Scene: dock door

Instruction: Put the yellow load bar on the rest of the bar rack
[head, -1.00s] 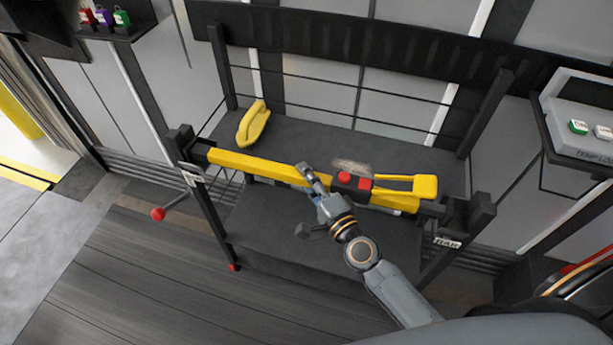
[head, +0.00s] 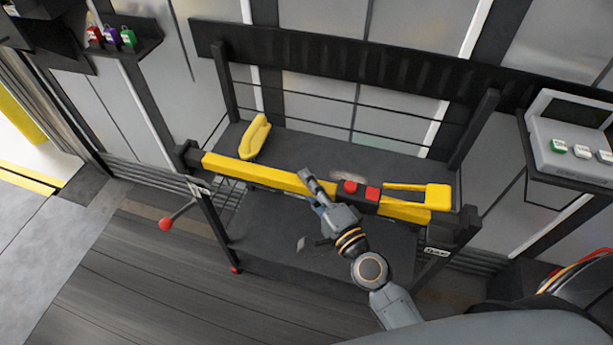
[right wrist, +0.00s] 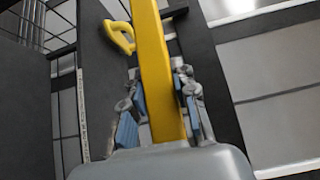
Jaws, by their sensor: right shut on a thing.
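The yellow load bar (head: 262,175) lies across the front of the dark bar rack (head: 187,155) in the head view. It has a black section with two red blocks (head: 351,187) and a yellow handle (head: 436,196) near its right end. My right gripper (head: 314,187) is shut on the bar near its middle. In the right wrist view, its fingers (right wrist: 160,105) sit on both sides of the yellow bar (right wrist: 158,60). The bar's ends are close to the rack's left and right posts; I cannot tell whether they touch the rests. My left gripper is not in view.
A yellow handled object (head: 254,138) stands on the rack's dark shelf behind the bar. A lever with a red knob (head: 166,224) sticks out at the rack's left. A grey box with buttons (head: 570,140) is at right. Coloured padlocks (head: 112,37) hang upper left. The floor at left is clear.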

